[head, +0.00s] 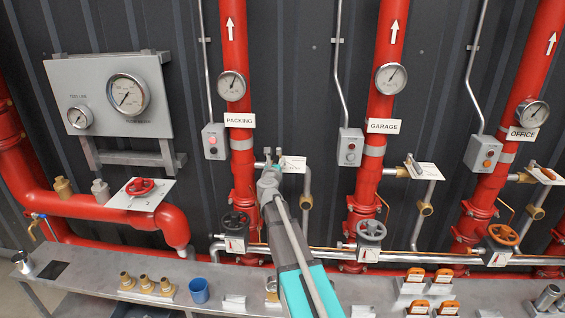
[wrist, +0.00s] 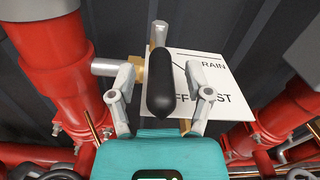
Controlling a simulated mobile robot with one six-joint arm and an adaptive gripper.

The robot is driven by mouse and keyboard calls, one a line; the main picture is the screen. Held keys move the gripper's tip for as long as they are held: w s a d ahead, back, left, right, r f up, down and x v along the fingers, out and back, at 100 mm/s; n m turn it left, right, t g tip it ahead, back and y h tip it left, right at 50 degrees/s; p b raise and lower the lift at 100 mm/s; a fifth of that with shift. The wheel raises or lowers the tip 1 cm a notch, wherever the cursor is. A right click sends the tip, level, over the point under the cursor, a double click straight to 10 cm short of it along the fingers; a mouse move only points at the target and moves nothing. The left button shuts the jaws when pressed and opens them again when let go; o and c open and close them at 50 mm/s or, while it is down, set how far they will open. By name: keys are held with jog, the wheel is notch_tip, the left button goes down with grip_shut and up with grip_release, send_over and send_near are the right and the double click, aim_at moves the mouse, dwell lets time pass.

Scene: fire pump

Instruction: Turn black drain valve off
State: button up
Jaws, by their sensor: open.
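The black drain valve handle (wrist: 160,88) is a rounded black lever in the middle of the wrist view, pointing up and down in the picture. Behind it are its brass body (wrist: 137,68) and a white sign (wrist: 205,65) with DRAIN, OFF and TEST lettering, partly hidden. My gripper (wrist: 160,78) is open, with one finger on each side of the handle. A gap shows on both sides; depth contact cannot be told. In the head view my gripper (head: 272,156) is beside the PACKING pipe, in front of the sign (head: 294,164), and hides the handle.
Red pipes flank my gripper: the PACKING pipe (head: 240,120) at left and the GARAGE pipe (head: 376,130) at right.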

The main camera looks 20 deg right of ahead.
jog(key=v, duration=1.2)
dwell(0.3)
dwell(0.4)
